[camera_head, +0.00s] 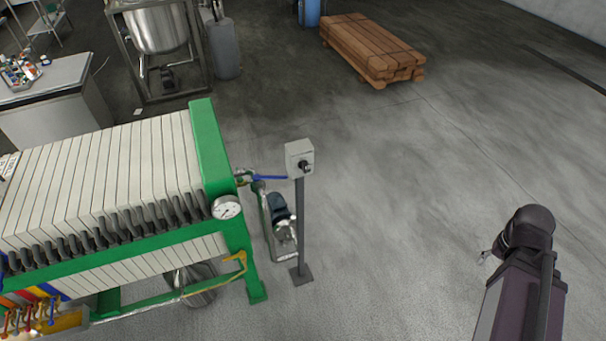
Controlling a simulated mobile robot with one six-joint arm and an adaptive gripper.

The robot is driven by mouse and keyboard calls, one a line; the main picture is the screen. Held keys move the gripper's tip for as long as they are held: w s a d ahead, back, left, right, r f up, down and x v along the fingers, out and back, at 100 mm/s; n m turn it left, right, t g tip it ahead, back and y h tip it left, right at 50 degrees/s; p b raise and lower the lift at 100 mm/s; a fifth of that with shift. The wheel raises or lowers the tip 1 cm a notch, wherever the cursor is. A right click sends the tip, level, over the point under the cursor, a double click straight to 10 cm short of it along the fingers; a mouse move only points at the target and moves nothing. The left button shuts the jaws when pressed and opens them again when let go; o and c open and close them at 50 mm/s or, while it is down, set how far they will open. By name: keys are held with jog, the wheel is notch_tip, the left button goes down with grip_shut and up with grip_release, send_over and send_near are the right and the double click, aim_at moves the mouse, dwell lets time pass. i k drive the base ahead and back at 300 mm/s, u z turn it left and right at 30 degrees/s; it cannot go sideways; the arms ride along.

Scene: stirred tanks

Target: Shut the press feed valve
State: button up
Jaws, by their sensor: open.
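The filter press has a green end frame (213,150) and a stack of white plates (110,165), at the left. A blue lever handle (269,178) lies roughly level on the pipework at the press's right end, apparently the feed valve; its body is small and partly hidden. The handle's right end passes close to the control post in the picture. My gripper (485,257) shows only as a small grey tip left of my dark arm, at the lower right. It is open, far from the blue lever, and mostly hidden behind the arm. Nothing shows in it.
A grey switch box (299,158) on a thin post stands right of the pump (284,222). A round gauge (227,207) sits on the press frame. Stacked timber (370,48) lies at the back. Open concrete floor spreads between the post and my arm.

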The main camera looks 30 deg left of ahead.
aim_at(273, 177)
jog(key=u, duration=0.8)
jog(key=k, duration=0.1)
jog(key=z, duration=2.4)
jog(key=k, duration=0.85)
jog(key=u, duration=2.95)
jog(key=i, duration=0.1)
jog(key=z, duration=1.1)
